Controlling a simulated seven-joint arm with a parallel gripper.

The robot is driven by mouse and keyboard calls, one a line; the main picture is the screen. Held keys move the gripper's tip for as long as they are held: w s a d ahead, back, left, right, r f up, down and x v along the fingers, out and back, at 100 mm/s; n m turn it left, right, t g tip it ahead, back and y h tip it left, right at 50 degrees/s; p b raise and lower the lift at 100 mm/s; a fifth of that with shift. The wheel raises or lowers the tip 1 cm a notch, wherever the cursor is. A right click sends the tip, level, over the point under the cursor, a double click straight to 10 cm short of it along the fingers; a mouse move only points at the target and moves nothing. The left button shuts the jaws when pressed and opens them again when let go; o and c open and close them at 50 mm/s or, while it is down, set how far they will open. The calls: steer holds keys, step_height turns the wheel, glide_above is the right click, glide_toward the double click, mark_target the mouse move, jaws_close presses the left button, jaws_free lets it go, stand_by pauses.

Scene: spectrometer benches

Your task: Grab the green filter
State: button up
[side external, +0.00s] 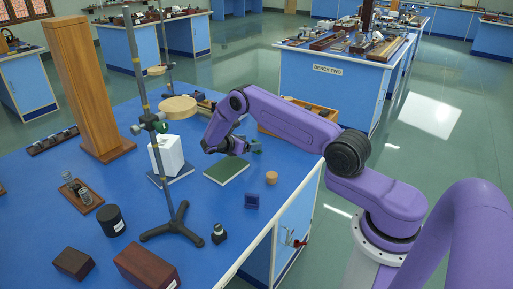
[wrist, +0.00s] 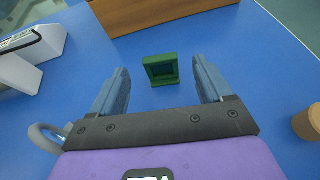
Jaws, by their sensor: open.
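The green filter (wrist: 161,69) is a small dark green square frame standing on the blue bench top in the wrist view. It appears between my two fingers and slightly ahead of them, with no visible contact. My gripper (wrist: 160,72) is open and empty, with one finger on each side of the filter in the picture. In the side external view my gripper (side external: 247,147) is low over the bench, and a small green piece, probably the filter, shows partly hidden at its tip.
A wooden box (wrist: 165,14) stands behind the filter. A cork-coloured cylinder (wrist: 308,122) is at the right. A green-topped book (side external: 227,168), a blue square frame (side external: 252,201), a white block (side external: 168,157) and a tall metal stand (side external: 152,108) are nearby on the bench.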

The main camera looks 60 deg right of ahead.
steer(key=shift+x, duration=3.85)
steer(key=shift+f, duration=0.1)
steer(key=shift+c, duration=0.4)
steer(key=c, duration=1)
